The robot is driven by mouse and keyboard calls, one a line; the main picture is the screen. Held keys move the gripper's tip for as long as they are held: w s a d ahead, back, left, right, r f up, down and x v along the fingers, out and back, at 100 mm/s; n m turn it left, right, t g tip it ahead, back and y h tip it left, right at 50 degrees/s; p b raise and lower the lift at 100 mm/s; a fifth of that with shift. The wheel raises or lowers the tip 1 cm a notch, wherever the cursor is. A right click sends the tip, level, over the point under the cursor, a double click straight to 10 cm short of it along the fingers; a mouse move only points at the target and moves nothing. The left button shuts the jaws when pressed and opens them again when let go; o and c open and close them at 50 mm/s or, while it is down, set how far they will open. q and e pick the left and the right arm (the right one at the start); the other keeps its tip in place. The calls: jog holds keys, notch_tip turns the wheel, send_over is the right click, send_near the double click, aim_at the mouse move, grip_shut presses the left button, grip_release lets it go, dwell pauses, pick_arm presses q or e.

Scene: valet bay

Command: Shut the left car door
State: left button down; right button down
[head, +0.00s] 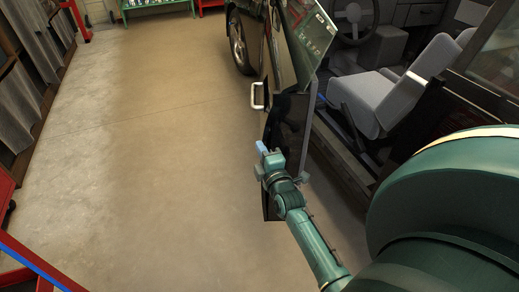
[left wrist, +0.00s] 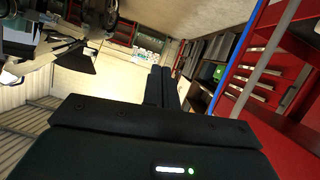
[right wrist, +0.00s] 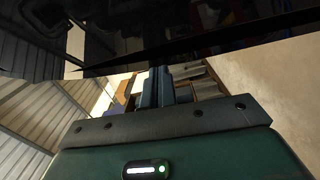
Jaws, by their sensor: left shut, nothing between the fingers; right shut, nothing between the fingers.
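The left car door (head: 287,112) stands open in the head view, with a gap between its free edge and the car's sill. Its pale handle (head: 257,95) is on the outer face, on the left. My right gripper (head: 262,150) is shut and empty, by the lower, near end of the door, below the handle. I cannot tell whether it touches the door. In the right wrist view, the shut fingers (right wrist: 157,87) point out under a dark surface. My left gripper (left wrist: 161,87) shows only in the left wrist view, shut and empty.
A grey seat (head: 392,93) and steering wheel (head: 353,14) are inside the car. A front wheel (head: 238,42) is beyond the door. Open floor (head: 160,150) lies left of the door. A red frame with a blue edge (head: 28,258) is at the lower left, and shelving (head: 35,75) lines the left.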

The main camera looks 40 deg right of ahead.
pick_arm(q)
jog(key=b, duration=0.4)
jog(key=shift+s+a+f+m+t, duration=0.2)
jog(key=shift+f+m+t, duration=0.1)
jog(key=shift+f+m, duration=0.1)
pick_arm(e)
jog(key=s+d, duration=0.5)
jog(key=d, duration=0.5)
jog(key=s+d, duration=0.5)
jog(key=d, duration=0.5)
jog(key=s+d, duration=0.5)
jog(key=d, duration=0.4)
jog(key=shift+s+d, duration=0.3)
jog(key=shift+d, duration=0.1)
pick_arm(q)
jog(key=shift+r, duration=0.2)
pick_arm(e)
jog(key=shift+w+a+r, duration=0.1)
